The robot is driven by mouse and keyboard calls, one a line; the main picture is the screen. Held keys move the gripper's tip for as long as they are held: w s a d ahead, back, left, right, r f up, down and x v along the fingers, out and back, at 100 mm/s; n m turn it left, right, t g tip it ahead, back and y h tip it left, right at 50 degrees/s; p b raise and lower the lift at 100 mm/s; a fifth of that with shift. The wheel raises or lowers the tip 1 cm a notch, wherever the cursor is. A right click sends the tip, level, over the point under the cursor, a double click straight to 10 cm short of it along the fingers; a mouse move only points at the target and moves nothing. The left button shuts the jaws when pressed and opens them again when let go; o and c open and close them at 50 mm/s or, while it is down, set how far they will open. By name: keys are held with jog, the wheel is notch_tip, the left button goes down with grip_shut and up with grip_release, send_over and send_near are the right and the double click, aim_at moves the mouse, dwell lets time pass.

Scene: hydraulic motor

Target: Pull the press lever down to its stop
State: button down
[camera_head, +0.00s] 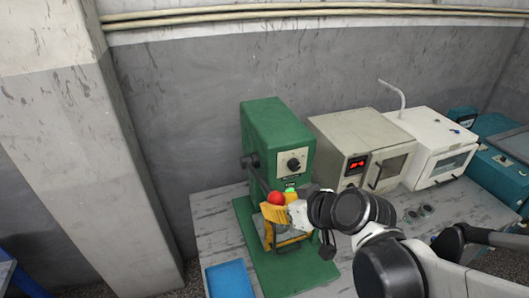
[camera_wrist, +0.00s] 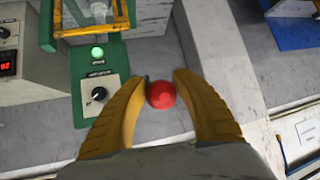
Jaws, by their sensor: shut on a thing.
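The green press (camera_head: 272,130) stands on a green base plate at the left end of the bench. Its dark lever (camera_head: 259,180) slopes down and forward from a pivot on the press's left side and ends in a red ball knob (camera_head: 275,198). In the wrist view the red knob (camera_wrist: 161,94) sits between the yellow fingertips. My gripper (camera_wrist: 162,88) is shut on the knob; it also shows in the head view (camera_head: 278,208), in front of the press. The lever's shaft is hidden in the wrist view. The press's dial (camera_wrist: 97,94) and lit green lamp (camera_wrist: 97,52) show beside the fingers.
A yellow frame (camera_wrist: 91,28) on the press is close to my gripper. A blue tray (camera_head: 229,279) lies at the bench's front left. A beige box with a red display (camera_head: 357,163) and a white oven-like unit (camera_head: 432,150) stand to the right.

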notch_tip(320, 180, down, 11)
jog(key=s+t+b, duration=0.1)
jog(key=b, duration=0.7)
jog(key=shift+f+b, duration=0.15)
jog(key=shift+b, duration=0.25)
jog(key=c, duration=1.8)
grip_release()
jog(key=shift+s+d+r, duration=0.1)
jog(key=shift+d+r, duration=0.05)
jog(key=shift+r, duration=0.15)
jog(key=shift+c, duration=0.2)
jog(key=o, duration=0.9)
jog(key=shift+r+p, duration=0.1)
jog(key=shift+p, duration=0.2)
jog(key=shift+s, duration=0.1)
jog(key=shift+v, duration=5.95)
jog(key=shift+d, duration=0.15)
